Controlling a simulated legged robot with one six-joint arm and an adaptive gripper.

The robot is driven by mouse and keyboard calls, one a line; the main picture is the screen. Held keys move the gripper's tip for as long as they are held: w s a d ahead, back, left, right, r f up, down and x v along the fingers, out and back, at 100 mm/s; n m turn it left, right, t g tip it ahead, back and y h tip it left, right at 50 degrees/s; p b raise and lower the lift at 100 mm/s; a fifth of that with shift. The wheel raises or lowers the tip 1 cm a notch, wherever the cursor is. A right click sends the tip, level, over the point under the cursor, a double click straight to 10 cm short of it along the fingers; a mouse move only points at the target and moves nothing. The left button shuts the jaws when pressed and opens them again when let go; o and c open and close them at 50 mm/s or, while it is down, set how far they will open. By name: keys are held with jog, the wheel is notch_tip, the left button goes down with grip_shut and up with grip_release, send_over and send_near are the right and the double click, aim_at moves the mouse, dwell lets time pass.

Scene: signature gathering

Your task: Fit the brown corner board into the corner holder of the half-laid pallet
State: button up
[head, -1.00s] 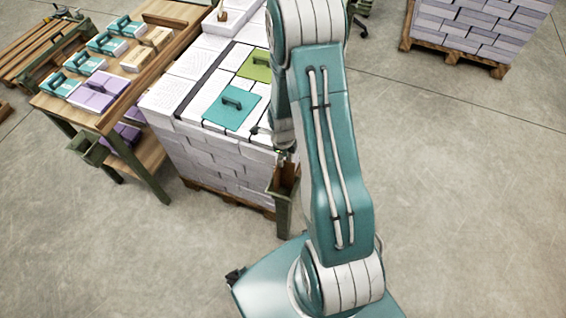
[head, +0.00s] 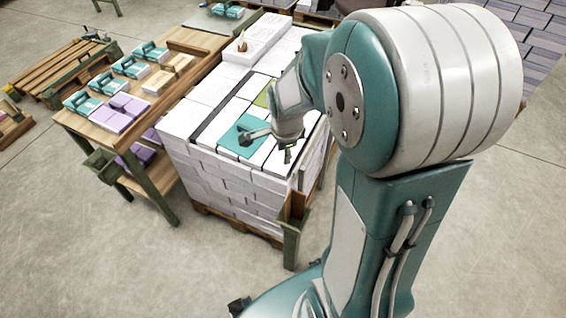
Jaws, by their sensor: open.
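The brown corner board (head: 298,204) stands upright at the near right corner of the half-laid pallet stack (head: 232,180). Its lower end is inside the green corner holder (head: 290,246), with its upper part showing above the rim. How deep it sits is hidden. My gripper (head: 271,147) is open and empty. It is over the top of the stack, beside the teal cover with a handle (head: 232,147), and apart from the corner board.
A wooden bench (head: 78,122) with teal and purple bundles stands to the left. An empty wooden pallet (head: 50,75) is at far left. The floor in front is clear.

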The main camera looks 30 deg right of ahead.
jog(key=s+a+r+n+t, duration=0.2)
jog(key=s+a+r+n, duration=0.2)
jog(key=s+r+n, duration=0.3)
jog(key=s+a+r+n+t, duration=0.2)
jog(key=s+r+n, duration=0.5)
jog(key=n, duration=0.5)
notch_tip(320, 180, up, 2)
jog(key=shift+s+a+r, duration=0.15)
jog(key=shift+a, duration=0.75)
